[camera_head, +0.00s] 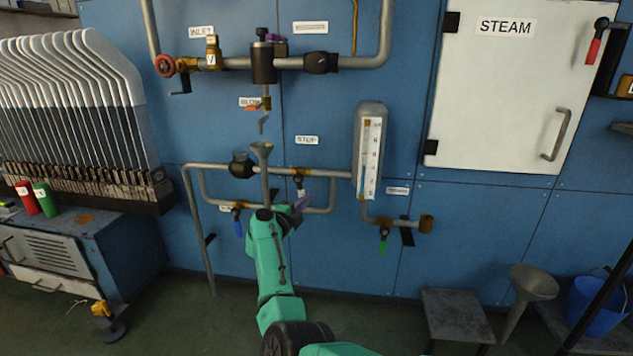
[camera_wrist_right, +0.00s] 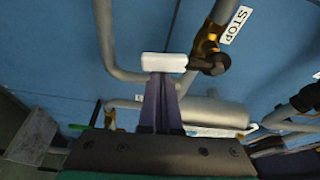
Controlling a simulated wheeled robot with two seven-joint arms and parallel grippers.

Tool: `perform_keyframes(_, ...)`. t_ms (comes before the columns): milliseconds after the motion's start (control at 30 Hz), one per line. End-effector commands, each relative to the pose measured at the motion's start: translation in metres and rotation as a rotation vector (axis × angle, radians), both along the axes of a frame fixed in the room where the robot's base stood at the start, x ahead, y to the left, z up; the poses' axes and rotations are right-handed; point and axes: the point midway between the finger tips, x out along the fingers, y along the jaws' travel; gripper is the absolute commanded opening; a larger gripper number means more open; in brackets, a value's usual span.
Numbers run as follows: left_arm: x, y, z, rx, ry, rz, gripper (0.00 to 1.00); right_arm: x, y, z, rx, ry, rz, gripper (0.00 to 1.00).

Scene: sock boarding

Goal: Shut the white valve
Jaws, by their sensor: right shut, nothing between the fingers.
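The white valve's handle (camera_wrist_right: 163,62) shows in the right wrist view as a short white bar on a black stem (camera_wrist_right: 210,65) beside a brass valve body (camera_wrist_right: 206,42). The STOP label (camera_wrist_right: 235,25) is next to it. In the head view the brass valve (camera_head: 301,171) sits on the middle pipe under the STOP label (camera_head: 307,140). My right gripper (camera_head: 301,202) is just below it, its purple fingers (camera_wrist_right: 161,85) shut and empty. The fingertips end at the handle's edge; I cannot tell whether they touch it. My left gripper is out of view.
A funnel (camera_head: 261,150) and a grey gauge tank (camera_head: 368,150) flank the valve. A blue-handled valve (camera_head: 238,226) and a green-handled valve (camera_head: 383,243) hang nearby. Pipes run close around my right gripper. The floor in front of the panel's middle is clear.

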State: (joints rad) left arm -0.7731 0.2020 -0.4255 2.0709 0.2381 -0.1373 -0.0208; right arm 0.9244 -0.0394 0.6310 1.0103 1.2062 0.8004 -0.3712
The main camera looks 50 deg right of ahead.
Motion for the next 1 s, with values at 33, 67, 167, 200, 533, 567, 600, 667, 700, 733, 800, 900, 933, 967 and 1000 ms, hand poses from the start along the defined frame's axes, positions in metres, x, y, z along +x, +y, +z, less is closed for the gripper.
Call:
perform_keyframes(33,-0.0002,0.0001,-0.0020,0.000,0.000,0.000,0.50,0.0023,0.0019,-0.0015,0.017,-0.023,0.003,0.00)
perform_keyframes(67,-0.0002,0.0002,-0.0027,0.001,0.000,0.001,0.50,0.0032,0.0026,-0.0018,0.027,-0.037,0.003,0.00)
perform_keyframes(167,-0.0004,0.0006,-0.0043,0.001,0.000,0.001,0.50,0.0054,0.0041,-0.0026,0.053,-0.076,0.002,0.00)
perform_keyframes(200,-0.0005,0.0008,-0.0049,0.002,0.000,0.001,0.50,0.0061,0.0047,-0.0031,0.062,-0.088,0.003,0.00)
perform_keyframes(533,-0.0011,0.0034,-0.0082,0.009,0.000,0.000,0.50,0.0088,0.0065,-0.0030,0.093,-0.133,0.002,0.00)
perform_keyframes(567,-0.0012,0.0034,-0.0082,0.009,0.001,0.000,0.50,0.0089,0.0065,-0.0030,0.093,-0.134,0.002,0.00)
perform_keyframes(600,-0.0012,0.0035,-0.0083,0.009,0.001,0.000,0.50,0.0089,0.0065,-0.0030,0.093,-0.134,0.002,0.00)
perform_keyframes(667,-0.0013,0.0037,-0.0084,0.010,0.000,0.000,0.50,0.0088,0.0065,-0.0030,0.093,-0.134,0.002,0.00)
perform_keyframes(700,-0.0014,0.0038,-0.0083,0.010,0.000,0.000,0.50,0.0088,0.0065,-0.0030,0.093,-0.134,0.002,0.00)
perform_keyframes(733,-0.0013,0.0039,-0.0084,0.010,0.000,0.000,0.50,0.0088,0.0065,-0.0030,0.093,-0.134,0.002,0.00)
perform_keyframes(800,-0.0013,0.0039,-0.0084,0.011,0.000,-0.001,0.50,0.0088,0.0064,-0.0030,0.093,-0.134,0.002,0.00)
perform_keyframes(900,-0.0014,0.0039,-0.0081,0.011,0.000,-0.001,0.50,0.0087,0.0064,-0.0028,0.092,-0.133,0.002,0.00)
perform_keyframes(933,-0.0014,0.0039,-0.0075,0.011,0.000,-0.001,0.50,0.0085,0.0062,-0.0026,0.092,-0.133,0.002,0.00)
perform_keyframes(967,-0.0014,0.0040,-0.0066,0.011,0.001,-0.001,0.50,0.0083,0.0060,-0.0023,0.092,-0.133,0.002,0.00)
perform_keyframes(1000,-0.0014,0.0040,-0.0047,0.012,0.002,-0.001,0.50,0.0078,0.0055,-0.0015,0.093,-0.133,0.002,0.00)
